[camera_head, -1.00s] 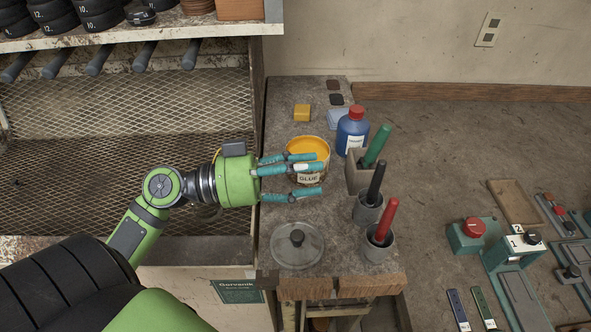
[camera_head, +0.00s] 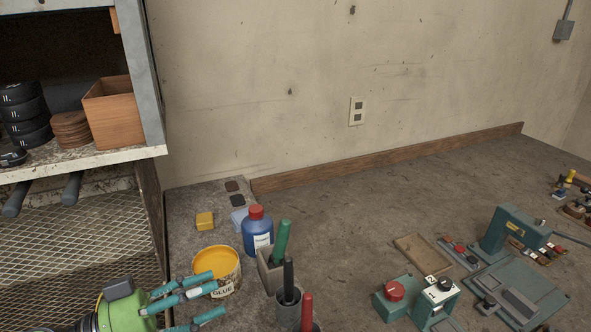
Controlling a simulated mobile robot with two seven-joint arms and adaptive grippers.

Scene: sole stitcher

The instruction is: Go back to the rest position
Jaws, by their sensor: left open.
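My left gripper (camera_head: 190,302) shows at the bottom left, with its green body and teal fingers spread open. Its fingers are in front of and beside the glue pot (camera_head: 222,262), a tin of yellow glue standing on the narrow bench. I see nothing held between the fingers. The lower part of the gripper and most of my left arm are cut off by the bottom edge. My right gripper is not in view.
Close right of the glue pot stand a blue bottle (camera_head: 257,232) with a red cap and holders with green (camera_head: 282,241), black and red handles. A teal machine (camera_head: 512,232) and control boxes (camera_head: 393,291) stand at the right. Shelving (camera_head: 90,160) is at the left.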

